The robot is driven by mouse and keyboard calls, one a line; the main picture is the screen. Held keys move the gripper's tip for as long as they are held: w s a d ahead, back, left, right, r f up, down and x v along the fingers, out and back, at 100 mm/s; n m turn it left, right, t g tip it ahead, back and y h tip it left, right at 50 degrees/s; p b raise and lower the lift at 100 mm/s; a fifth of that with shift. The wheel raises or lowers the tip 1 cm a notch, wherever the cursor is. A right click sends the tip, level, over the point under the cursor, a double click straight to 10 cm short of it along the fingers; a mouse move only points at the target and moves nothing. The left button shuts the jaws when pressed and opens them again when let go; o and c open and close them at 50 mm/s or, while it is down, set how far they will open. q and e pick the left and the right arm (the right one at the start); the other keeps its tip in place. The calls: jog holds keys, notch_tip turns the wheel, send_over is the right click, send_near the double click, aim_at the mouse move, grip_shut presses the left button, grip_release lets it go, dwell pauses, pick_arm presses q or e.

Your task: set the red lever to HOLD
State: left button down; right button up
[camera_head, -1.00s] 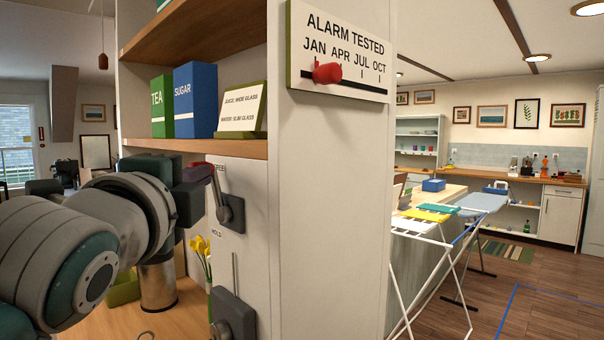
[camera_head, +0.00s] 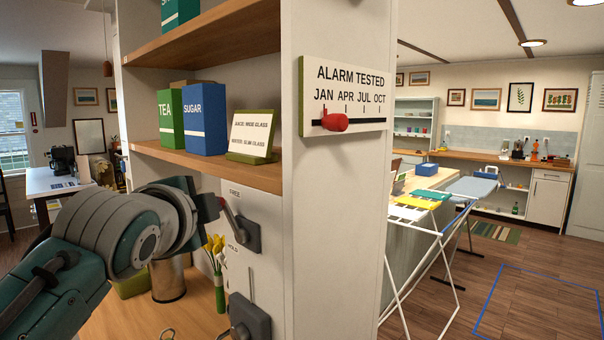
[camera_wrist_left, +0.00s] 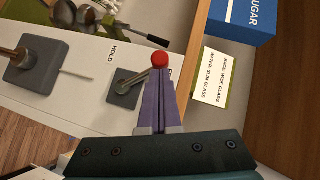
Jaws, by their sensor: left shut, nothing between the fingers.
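The red lever (camera_head: 233,222) has a grey arm on a dark plate (camera_head: 250,236) on the white panel under the shelf. Its arm points up, toward the FREE label (camera_head: 235,193); the HOLD label (camera_head: 232,249) is below the plate. In the left wrist view its red ball knob (camera_wrist_left: 159,59) shows just past my left gripper's fingertips (camera_wrist_left: 161,72), and the HOLD label (camera_wrist_left: 112,53) is left of it. My left gripper (camera_head: 220,203) is shut and empty, at the knob; I cannot tell whether they touch. My right gripper is not in view.
A second dark plate (camera_head: 250,318) with a knob sits below, also seen in the left wrist view (camera_wrist_left: 38,63). Yellow flowers (camera_head: 215,245) and a metal canister (camera_head: 167,280) stand close by. The shelf (camera_head: 190,157) with tins and a card is just above.

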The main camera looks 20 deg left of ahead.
pick_arm(q)
jog(key=shift+w+a+f+n+g+h+p, duration=0.25)
jog(key=shift+a+f+n+g+h+p, duration=0.25)
jog(key=shift+p, duration=0.35)
jog(key=shift+w+a+f+n+g+h+p, duration=0.3)
jog(key=shift+a+n+g+h+p, duration=0.35)
jog(key=shift+p, duration=0.25)
jog(key=shift+w+a+f+n+g+h+p, duration=0.25)
jog(key=shift+a+f+n+g+h+p, duration=0.15)
jog(key=shift+a+h+p, duration=0.35)
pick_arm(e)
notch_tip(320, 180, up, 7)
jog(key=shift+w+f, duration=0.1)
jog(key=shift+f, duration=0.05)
pick_arm(q)
jog(key=s+d+r+p, duration=0.1)
jog(key=s+r, duration=0.7)
jog(key=r, duration=0.1)
jog(key=shift+s+d+r, duration=0.3)
jog(key=shift+s+d, duration=0.05)
jog(key=shift+s, duration=0.05)
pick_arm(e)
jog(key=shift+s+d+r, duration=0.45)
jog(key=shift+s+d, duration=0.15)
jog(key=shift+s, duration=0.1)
